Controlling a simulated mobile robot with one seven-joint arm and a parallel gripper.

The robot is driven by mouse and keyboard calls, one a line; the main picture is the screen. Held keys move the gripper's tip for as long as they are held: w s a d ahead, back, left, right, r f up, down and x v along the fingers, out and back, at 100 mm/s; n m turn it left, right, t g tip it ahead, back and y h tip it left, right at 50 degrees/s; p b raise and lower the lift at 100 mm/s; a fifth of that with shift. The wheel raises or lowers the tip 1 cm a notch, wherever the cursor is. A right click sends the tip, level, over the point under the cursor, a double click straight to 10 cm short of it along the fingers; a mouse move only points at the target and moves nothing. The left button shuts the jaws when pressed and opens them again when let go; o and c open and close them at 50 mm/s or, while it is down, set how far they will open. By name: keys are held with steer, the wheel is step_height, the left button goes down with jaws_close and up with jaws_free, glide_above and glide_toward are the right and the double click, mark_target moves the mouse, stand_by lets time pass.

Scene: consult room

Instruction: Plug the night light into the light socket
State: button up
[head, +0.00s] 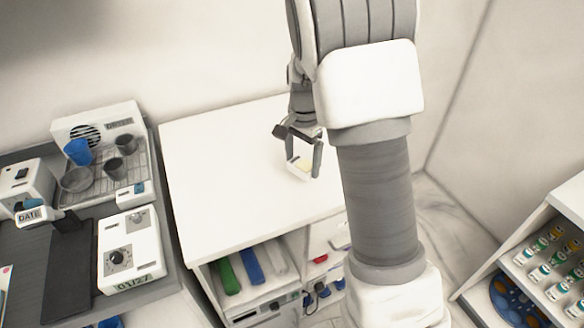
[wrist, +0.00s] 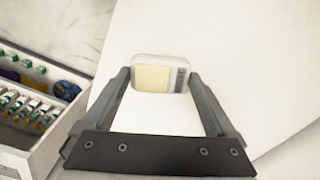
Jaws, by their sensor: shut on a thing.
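The night light (wrist: 153,77) is a small white block with a pale yellow panel and a grey strip at one end. My gripper (wrist: 160,80) is shut on it, with one finger at each end, in the wrist view. In the head view my gripper (head: 304,168) points down over the white cabinet top (head: 225,165), and the night light (head: 301,164) shows between its fingers. I cannot tell how far it is above the top. I cannot make out the light socket in either view.
The cabinet's open shelves (head: 275,300) hold green, blue and white items and small devices. A dark counter at left carries a grey-white machine (head: 104,150) with cups and a dial box (head: 130,248). A rack of vials (head: 550,255) stands at right. The cabinet top is otherwise clear.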

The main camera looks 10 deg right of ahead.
steer(key=s+d+r, duration=0.4)
steer(key=d+r, duration=0.1)
steer(key=d, duration=0.2)
steer(key=shift+s+d+r, duration=0.2)
steer(key=shift+s+d, duration=0.1)
steer(key=shift+d, duration=0.05)
